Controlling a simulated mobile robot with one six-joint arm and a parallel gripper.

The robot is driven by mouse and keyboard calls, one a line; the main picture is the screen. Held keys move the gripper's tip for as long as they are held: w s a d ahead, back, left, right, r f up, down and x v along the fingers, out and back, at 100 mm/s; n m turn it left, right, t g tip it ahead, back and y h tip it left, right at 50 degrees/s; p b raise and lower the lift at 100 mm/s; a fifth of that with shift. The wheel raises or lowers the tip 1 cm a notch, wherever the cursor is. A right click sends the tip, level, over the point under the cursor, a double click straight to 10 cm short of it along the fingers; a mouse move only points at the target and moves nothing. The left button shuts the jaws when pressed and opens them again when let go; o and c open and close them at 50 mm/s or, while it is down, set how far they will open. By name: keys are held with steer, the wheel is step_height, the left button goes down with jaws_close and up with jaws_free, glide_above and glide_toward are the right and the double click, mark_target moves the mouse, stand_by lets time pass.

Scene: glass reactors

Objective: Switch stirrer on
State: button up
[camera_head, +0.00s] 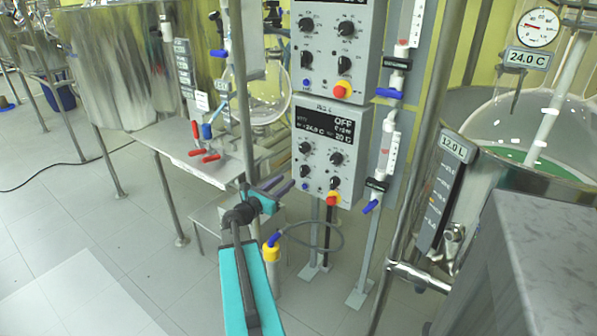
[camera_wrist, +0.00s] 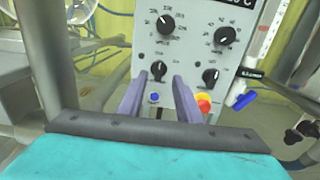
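The lower grey control box (camera_head: 319,153) has a black display (camera_head: 331,132) reading OFF at the upper right. It carries several black knobs, a blue button (camera_head: 306,186) and a red button (camera_head: 333,198) with yellow. I cannot read a stirrer label on it. In the wrist view the box face (camera_wrist: 186,60) is ahead, with a lower left knob (camera_wrist: 158,70), a lower right knob (camera_wrist: 210,75) and the blue button (camera_wrist: 154,97). My gripper (camera_head: 281,184) is open and empty, left of the box in the head view. Its purple fingers (camera_wrist: 160,77) appear before the lower knobs; contact is unclear.
A similar control box (camera_head: 335,45) hangs above. A glass vessel (camera_head: 545,135) stands at the right, behind a metal frame post (camera_head: 425,130). Grey floor (camera_head: 70,230) is open at lower left.

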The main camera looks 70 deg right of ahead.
mark_target(301, 169)
steer(key=x, duration=1)
steer(key=shift+p, duration=0.3)
steer(key=shift+a, duration=0.1)
jaws_close()
